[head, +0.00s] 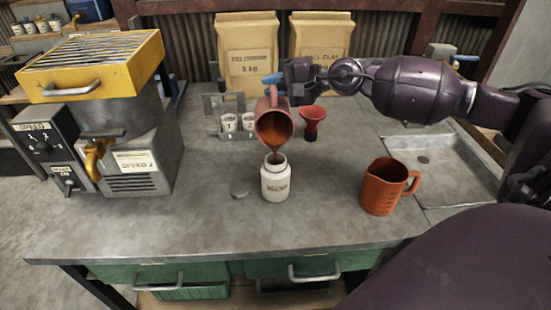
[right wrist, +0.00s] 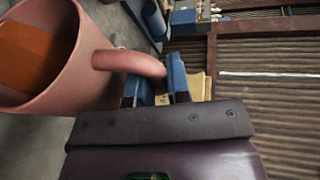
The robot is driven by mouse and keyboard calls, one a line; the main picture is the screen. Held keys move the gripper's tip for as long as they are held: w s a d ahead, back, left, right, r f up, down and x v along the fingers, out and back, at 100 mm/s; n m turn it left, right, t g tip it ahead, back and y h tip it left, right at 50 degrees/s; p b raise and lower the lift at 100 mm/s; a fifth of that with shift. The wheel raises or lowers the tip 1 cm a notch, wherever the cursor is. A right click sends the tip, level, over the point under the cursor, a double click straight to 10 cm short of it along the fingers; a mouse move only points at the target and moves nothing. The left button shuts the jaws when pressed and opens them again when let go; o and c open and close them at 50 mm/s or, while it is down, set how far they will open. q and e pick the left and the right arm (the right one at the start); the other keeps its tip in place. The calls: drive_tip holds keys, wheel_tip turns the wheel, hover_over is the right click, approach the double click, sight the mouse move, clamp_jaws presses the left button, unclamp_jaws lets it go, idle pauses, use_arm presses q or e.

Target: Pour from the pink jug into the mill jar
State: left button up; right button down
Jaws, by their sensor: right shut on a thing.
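The pink jug (head: 274,124) is tilted above the mill jar in the head view, with its mouth toward the jar and orange-brown contents showing inside. A thin stream seems to run from its lip to the jar mouth. The mill jar (head: 275,182) is white, upright and uncapped on the worktop. My right gripper (head: 276,84) is shut on the jug's handle. In the right wrist view, the blue fingers (right wrist: 156,84) close around the handle of the pink jug (right wrist: 75,60), and orange contents show inside. My left gripper is not in view.
An orange measuring jug (head: 383,188) stands right of the jar, near a sink (head: 450,170). A red funnel (head: 312,122) and a rack of small cups (head: 230,122) stand behind. A machine (head: 120,130) fills the left. The worktop front is clear.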

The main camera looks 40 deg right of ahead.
sight(274, 94)
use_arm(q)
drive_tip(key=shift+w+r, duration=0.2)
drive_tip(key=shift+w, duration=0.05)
use_arm(e)
drive_tip(key=shift+s+a+f+n, duration=0.2)
drive_tip(key=shift+s+a+n, duration=0.15)
drive_tip(key=shift+s+n, duration=0.2)
drive_tip(key=shift+s+a+f+t, duration=0.1)
drive_tip(key=shift+s+a+t, duration=0.1)
drive_tip(key=shift+t, duration=0.1)
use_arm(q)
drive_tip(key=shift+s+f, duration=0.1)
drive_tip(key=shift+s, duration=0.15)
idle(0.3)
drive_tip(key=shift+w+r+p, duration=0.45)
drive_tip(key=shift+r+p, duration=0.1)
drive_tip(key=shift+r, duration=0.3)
use_arm(e)
drive_tip(key=shift+s+a+n, duration=0.2)
drive_tip(key=shift+s+n, duration=0.2)
drive_tip(key=shift+n, duration=0.05)
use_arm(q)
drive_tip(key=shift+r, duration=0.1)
use_arm(e)
drive_tip(key=shift+s+f, duration=0.1)
drive_tip(key=shift+s, duration=0.05)
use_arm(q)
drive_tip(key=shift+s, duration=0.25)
use_arm(e)
drive_tip(key=shift+a, duration=0.1)
